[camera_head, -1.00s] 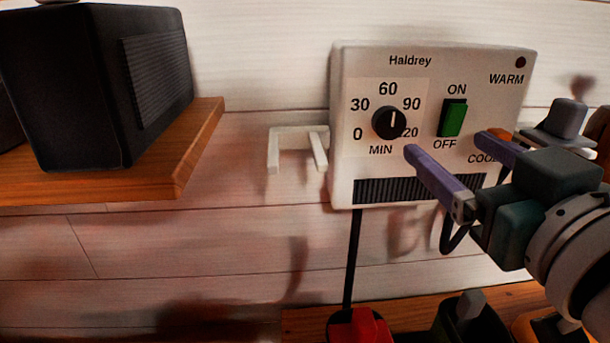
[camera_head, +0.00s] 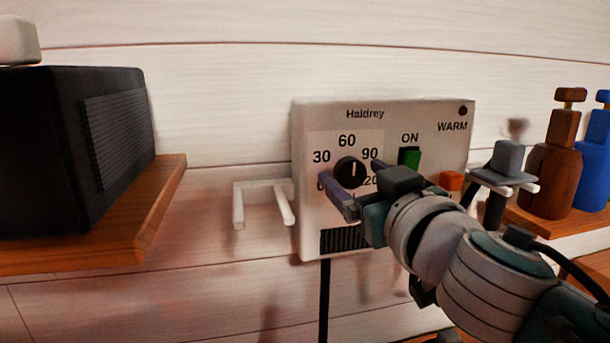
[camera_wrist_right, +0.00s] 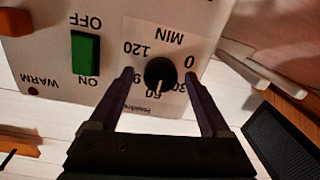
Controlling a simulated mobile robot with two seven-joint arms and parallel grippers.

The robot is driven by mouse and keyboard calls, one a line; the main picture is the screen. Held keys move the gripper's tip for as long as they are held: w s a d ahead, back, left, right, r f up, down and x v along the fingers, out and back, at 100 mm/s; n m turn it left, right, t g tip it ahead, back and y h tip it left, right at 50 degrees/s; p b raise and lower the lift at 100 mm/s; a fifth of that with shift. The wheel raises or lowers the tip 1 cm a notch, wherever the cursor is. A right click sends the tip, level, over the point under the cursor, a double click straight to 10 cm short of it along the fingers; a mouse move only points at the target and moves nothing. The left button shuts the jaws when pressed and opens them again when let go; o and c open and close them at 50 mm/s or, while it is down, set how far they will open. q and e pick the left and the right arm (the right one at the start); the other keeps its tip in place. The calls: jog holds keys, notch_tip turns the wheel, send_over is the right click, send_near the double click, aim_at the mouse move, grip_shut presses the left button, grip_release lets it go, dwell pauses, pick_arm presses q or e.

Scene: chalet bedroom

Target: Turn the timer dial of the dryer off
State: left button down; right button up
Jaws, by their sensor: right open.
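The dryer (camera_head: 310,112) is a white wall box marked Haldrey. Its black timer dial (camera_head: 350,171) has a white pointer mark aimed roughly up at 60. My right gripper (camera_head: 350,176) is open, with one purple finger on each side of the dial. The wrist view, which sees the panel upside down, shows the dial (camera_wrist_right: 160,73) between the open fingers of the right gripper (camera_wrist_right: 159,78), with small gaps on both sides. The 0 and 120 marks are partly covered in the head view. My left gripper is not in view.
A green switch (camera_head: 411,158) sits right of the dial, and an orange button (camera_head: 450,181) is farther right. A white bracket (camera_head: 240,204) juts out at the dryer's left. A black speaker-like box (camera_head: 70,150) stands on a wooden shelf (camera_head: 150,212). Bottles (camera_head: 556,172) stand at right.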

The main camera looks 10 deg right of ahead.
jog(key=shift+c, duration=0.3)
grip_shut()
dwell(0.5)
